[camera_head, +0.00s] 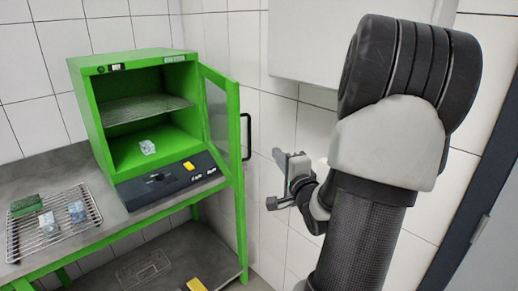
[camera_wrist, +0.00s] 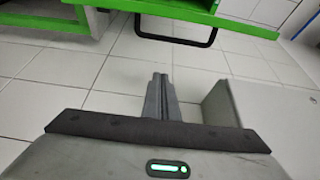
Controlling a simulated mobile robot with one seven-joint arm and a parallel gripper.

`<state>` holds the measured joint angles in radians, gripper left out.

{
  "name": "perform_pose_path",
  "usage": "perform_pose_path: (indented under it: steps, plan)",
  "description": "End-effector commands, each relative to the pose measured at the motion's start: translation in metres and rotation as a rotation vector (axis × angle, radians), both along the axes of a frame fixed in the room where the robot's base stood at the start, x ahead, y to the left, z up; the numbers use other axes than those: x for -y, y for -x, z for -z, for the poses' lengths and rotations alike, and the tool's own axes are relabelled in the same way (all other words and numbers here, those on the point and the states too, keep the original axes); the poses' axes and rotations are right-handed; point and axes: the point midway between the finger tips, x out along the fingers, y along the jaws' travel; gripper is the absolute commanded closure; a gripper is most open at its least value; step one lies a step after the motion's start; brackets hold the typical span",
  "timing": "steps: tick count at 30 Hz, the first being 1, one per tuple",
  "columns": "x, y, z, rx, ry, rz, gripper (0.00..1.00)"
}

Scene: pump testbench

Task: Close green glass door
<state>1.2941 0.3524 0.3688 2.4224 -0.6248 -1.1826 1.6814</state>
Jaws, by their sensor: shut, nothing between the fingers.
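The green glass door (camera_head: 224,130) stands wide open at the right side of the green cabinet (camera_head: 96,120), its green frame around a clear pane. A black bar handle (camera_head: 247,137) is on its right side. My gripper (camera_head: 278,160) is to the right of the door and handle, apart from them. In the wrist view, the fingers of my gripper (camera_wrist: 160,80) are shut and empty. A green edge (camera_wrist: 150,8) and the black handle (camera_wrist: 178,42) show beyond the fingertips at the top, not touched.
Inside the cabinet are a wire shelf (camera_head: 145,108) and a small clear block (camera_head: 147,147). A wire rack (camera_head: 90,208) with several small items lies on the bench at left. A tiled wall (camera_head: 268,228) is behind my gripper; a white box (camera_head: 310,40) hangs above.

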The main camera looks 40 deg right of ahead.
Motion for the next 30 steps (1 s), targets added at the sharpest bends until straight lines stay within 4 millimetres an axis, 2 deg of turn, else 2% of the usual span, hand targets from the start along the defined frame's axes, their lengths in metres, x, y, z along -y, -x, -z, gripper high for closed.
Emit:
perform_pose_path:
  steps: [5,15,17,18,22,30]
  plan:
    - [0.007,-0.019,0.000,0.005,-0.004,-0.003,1.00]
    - [0.033,-0.087,-0.001,0.004,-0.002,-0.002,1.00]
    - [0.033,-0.095,-0.001,0.003,-0.001,-0.002,1.00]
    - [0.023,-0.094,0.000,0.001,-0.002,-0.004,1.00]
    - [0.006,-0.093,-0.001,0.002,-0.002,-0.003,1.00]
    - [-0.005,-0.093,-0.001,0.001,0.000,0.000,1.00]
